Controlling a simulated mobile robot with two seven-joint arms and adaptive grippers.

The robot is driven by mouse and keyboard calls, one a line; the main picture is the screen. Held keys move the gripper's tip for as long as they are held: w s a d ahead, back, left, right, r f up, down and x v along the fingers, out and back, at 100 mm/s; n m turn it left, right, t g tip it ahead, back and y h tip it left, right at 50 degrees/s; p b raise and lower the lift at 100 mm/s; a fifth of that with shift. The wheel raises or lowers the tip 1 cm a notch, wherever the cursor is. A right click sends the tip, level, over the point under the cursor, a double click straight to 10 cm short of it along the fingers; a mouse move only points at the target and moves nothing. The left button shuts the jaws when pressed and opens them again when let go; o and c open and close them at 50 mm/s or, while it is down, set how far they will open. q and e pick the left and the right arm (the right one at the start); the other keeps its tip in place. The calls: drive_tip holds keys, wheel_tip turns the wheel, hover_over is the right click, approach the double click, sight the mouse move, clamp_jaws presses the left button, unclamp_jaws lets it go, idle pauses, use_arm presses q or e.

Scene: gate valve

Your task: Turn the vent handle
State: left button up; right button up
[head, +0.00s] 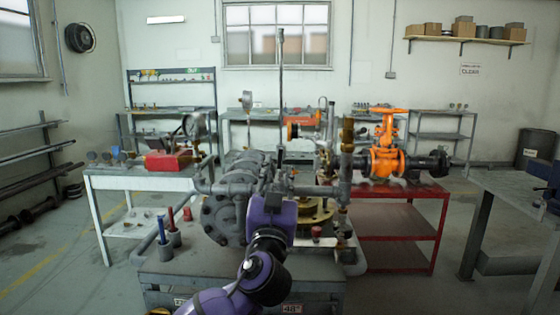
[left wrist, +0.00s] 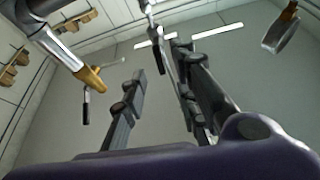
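My left gripper (head: 278,157) points up in the middle of the head view, in front of the grey pipework (head: 240,190). In the left wrist view its two dark fingers (left wrist: 160,62) stand apart. A thin grey rod (left wrist: 154,28) shows between and beyond them; I cannot tell whether it touches a finger. A small lever with a dark grip (left wrist: 86,106) hangs left of the fingers, apart from them, near a brass-tipped grey pipe (left wrist: 88,76). It may be the vent handle, but I cannot be sure. My right gripper is not in view.
A tall thin rod (head: 281,85) rises above the pipework. An orange gate valve (head: 387,150) stands on a red table (head: 400,195) at right. Blue and red upright tools (head: 162,230) stand at the left edge of the grey bench. A grey workbench (head: 515,190) is at far right.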

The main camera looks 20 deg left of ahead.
sight(280, 160)
use_arm(q)
drive_tip(key=x, duration=0.6)
drive_tip(key=shift+w+a+p, duration=0.1)
drive_tip(key=shift+w+p, duration=0.15)
drive_tip(key=shift+p, duration=0.05)
clamp_jaws()
